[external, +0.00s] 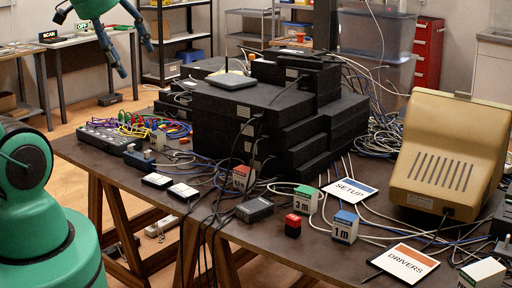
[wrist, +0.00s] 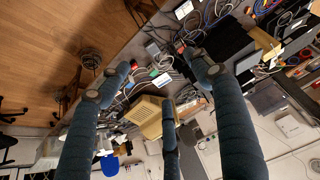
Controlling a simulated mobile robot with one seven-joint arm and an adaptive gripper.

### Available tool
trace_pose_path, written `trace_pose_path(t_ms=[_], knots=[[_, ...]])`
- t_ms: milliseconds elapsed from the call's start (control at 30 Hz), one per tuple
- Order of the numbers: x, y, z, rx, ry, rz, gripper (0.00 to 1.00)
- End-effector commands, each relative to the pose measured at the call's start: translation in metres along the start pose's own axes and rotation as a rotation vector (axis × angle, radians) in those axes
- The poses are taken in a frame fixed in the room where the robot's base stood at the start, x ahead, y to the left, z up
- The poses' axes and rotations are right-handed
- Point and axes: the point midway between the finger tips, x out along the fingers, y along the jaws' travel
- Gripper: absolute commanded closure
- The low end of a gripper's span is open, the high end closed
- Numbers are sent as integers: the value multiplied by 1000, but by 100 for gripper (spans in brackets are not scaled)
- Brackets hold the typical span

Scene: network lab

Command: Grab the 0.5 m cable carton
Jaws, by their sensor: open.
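Several small cable cartons stand on the dark table. In the external view I read a green-topped 3 m carton (external: 306,204) and a blue-topped 1 m carton (external: 344,228). A red-topped carton (external: 242,178) stands further left among cables, its print too small to read. I cannot tell which is the 0.5 m carton. My gripper (external: 135,60) is open and empty, high at the upper left, well away from the cartons. Its spread fingers also show in the wrist view (wrist: 156,64).
Stacked black network boxes (external: 250,112) with a router on top fill the table's middle. A beige monitor (external: 450,150) stands at the right. SETUP (external: 350,189) and DRIVERS (external: 404,262) cards, a small red block (external: 292,225) and loose cables crowd the front.

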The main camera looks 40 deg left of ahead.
Motion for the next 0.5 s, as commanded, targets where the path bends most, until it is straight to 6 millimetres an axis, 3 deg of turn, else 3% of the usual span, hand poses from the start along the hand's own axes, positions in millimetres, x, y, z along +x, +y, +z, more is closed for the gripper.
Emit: trace_pose_path(t_ms=[267,500], knots=[[0,0,-3,0,-3,0,35],[8,-1,-26,4,-32,-1,35]])
